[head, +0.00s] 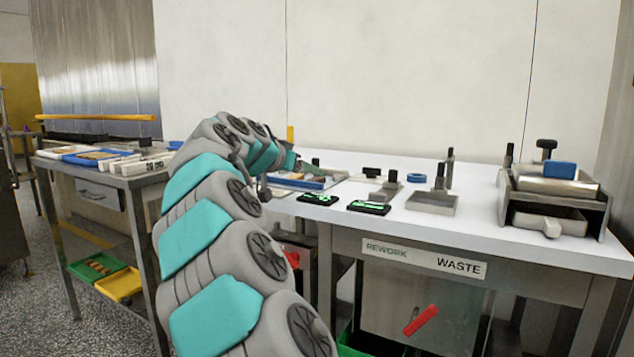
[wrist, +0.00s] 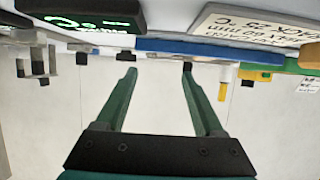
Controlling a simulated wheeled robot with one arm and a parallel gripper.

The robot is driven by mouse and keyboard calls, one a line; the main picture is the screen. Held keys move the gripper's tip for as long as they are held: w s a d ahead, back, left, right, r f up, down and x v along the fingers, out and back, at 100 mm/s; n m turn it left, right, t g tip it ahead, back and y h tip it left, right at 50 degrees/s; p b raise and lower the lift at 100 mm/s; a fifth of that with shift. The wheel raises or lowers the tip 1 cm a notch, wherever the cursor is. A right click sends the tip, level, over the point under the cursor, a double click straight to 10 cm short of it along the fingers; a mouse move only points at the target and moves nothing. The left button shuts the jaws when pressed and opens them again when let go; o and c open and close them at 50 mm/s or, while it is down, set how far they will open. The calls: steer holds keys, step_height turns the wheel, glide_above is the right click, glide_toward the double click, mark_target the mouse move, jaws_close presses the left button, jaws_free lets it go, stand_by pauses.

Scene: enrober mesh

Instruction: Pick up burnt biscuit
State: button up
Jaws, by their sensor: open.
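I cannot make out a burnt biscuit in either view. My gripper (wrist: 159,70) is open and empty in the wrist view, its two green fingers apart. A blue-edged tray or board (wrist: 215,48) lies just beyond the fingertips. In the head view my arm reaches over the left end of the white worktable (head: 475,215), and the gripper is mostly hidden behind my own arm there. The blue-edged tray (head: 308,184) shows near it, with its contents too small to tell.
Two black devices with green displays (head: 318,199) (head: 369,207) lie near the table's front edge. A metal tray (head: 432,203) and a roller machine (head: 553,188) stand to the right. A side table (head: 140,180) holds trays and a white labelled block. A WASTE sign (head: 458,266) is on the front.

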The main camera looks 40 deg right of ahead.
mark_target(314, 179)
steer(key=x, duration=0.4)
steer(key=p+x, duration=0.1)
steer(key=x, duration=0.2)
steer(key=shift+w+a+f, duration=0.2)
steer(key=shift+w+f, duration=0.05)
steer(key=shift+f, duration=0.05)
steer(key=c, duration=1.1)
steer(key=shift+a+r, duration=0.1)
steer(key=shift+r, duration=0.1)
steer(key=shift+r, duration=1.55)
steer(key=shift+s+r, duration=0.1)
steer(key=shift+s, duration=0.05)
steer(key=s+a, duration=0.2)
steer(key=s, duration=0.3)
steer(key=s+a+r+b, duration=0.1)
steer(key=s, duration=0.3)
steer(key=s+a+b, duration=0.1)
steer(key=s+a, duration=0.1)
steer(key=s, duration=0.3)
steer(key=shift+s+a+r, duration=0.2)
steer(key=shift+s+a, duration=0.15)
